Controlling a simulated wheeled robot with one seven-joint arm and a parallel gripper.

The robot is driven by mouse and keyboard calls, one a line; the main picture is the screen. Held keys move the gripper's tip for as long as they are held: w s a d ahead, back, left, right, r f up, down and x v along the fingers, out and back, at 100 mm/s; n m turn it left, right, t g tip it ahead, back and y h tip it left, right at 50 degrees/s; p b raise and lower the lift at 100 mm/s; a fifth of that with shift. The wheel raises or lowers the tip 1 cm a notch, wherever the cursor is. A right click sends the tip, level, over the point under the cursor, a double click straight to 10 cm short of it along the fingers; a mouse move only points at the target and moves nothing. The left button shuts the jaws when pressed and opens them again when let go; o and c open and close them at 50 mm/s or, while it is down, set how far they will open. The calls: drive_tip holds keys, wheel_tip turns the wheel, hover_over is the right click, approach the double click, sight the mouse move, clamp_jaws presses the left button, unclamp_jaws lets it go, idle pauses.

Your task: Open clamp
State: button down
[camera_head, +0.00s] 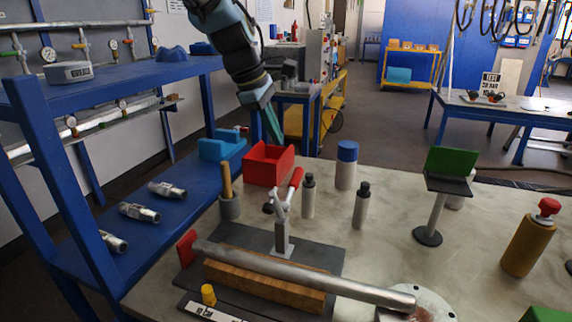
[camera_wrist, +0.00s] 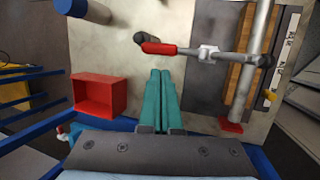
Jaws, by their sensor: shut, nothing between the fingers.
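The clamp (camera_head: 282,230) is a grey metal lever on an upright post, with a red handle (camera_head: 296,178) angled up. It stands on a dark plate behind a long metal pipe (camera_head: 310,277). In the wrist view the clamp (camera_wrist: 207,52) lies right of my fingers, with its red handle (camera_wrist: 160,48) reaching left and a black tip (camera_wrist: 265,60) near the pipe. I cannot tell whether that tip touches the pipe. My gripper (camera_wrist: 160,72) is shut and empty, apart from the handle. In the head view my gripper (camera_head: 272,138) is at the bench's far left, by the red bin.
The red bin (camera_head: 269,165) sits behind the clamp, left of my fingers in the wrist view. Bottles (camera_head: 309,197), a blue-capped cylinder (camera_head: 346,168) and a green-topped stand (camera_head: 436,205) stand to the right. A blue shelf (camera_head: 150,215) borders the left. Open bench (camera_head: 395,245) lies right of the clamp.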

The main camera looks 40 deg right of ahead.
sight(295, 175)
drive_tip(key=p+x, duration=0.2)
drive_tip(key=x, duration=0.7)
drive_tip(key=shift+s, duration=0.15)
drive_tip(key=shift+d+f, duration=0.2)
drive_tip(key=shift+f, duration=0.25)
